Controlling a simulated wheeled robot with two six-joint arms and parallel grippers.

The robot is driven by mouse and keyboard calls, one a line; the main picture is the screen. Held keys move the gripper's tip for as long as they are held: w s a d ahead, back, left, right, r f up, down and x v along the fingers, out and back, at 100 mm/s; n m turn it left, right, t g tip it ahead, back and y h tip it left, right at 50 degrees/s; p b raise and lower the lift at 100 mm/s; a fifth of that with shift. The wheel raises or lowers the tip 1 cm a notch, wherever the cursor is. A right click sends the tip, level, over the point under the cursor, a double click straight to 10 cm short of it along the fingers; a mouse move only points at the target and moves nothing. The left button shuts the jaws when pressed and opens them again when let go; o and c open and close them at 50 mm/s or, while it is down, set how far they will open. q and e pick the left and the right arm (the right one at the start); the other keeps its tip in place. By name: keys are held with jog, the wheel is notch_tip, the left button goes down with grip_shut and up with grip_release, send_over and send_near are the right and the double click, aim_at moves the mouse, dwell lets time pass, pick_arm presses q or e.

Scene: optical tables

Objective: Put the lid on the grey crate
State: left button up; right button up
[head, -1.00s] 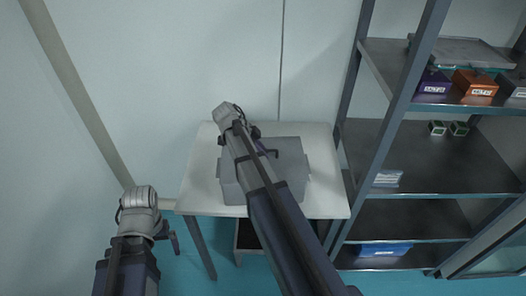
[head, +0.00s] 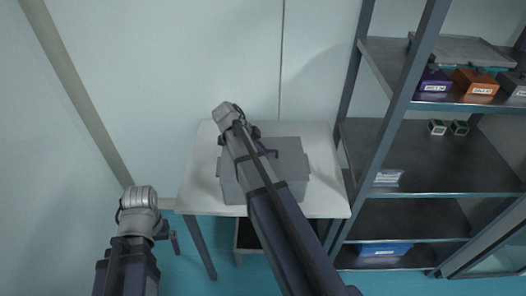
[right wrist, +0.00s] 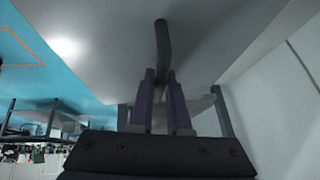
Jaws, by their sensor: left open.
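The grey crate (head: 262,192) stands on the white table, its side grips showing at left and right. A flat grey top, which looks like the lid (head: 290,152), covers it in the head view. My right arm crosses over it and hides part. I cannot tell whether the lid is fully seated. My right gripper (right wrist: 162,82) appears shut on the dark bar handle (right wrist: 162,40) of the lid, whose grey surface (right wrist: 110,35) fills much of the right wrist view. My left gripper (head: 173,240) is open and empty, left of the table and apart from the crate.
The white table (head: 327,200) has bare room around the crate. A dark metal rack (head: 415,155) stands close on the right. It holds labelled boxes, a grey tray (head: 460,50) and a blue bin (head: 383,249). A wall is behind the table.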

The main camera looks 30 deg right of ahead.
jog(key=o, duration=0.5)
jog(key=p+v, duration=0.6)
jog(key=v, duration=0.1)
jog(key=shift+a+r+p, duration=0.25)
jog(key=shift+r+p, duration=0.05)
jog(key=shift+r, duration=0.05)
dwell(0.5)
jog(key=s+a+f+n+y+b, duration=0.1)
jog(key=s+a+f+n, duration=0.1)
jog(key=s+a+n, duration=0.3)
jog(key=s+a+f+n+t+y+b, duration=0.1)
jog(key=s+a+n, duration=0.5)
jog(key=a+n, duration=0.6)
jog(key=s+a+f+n+y+b, duration=0.2)
jog(key=s+a+f+n, duration=0.3)
jog(key=a+n, duration=0.4)
jog(key=shift+s+a+n+y+b, duration=0.25)
jog(key=shift+s+n+y, duration=0.25)
jog(key=shift+s+n, duration=0.25)
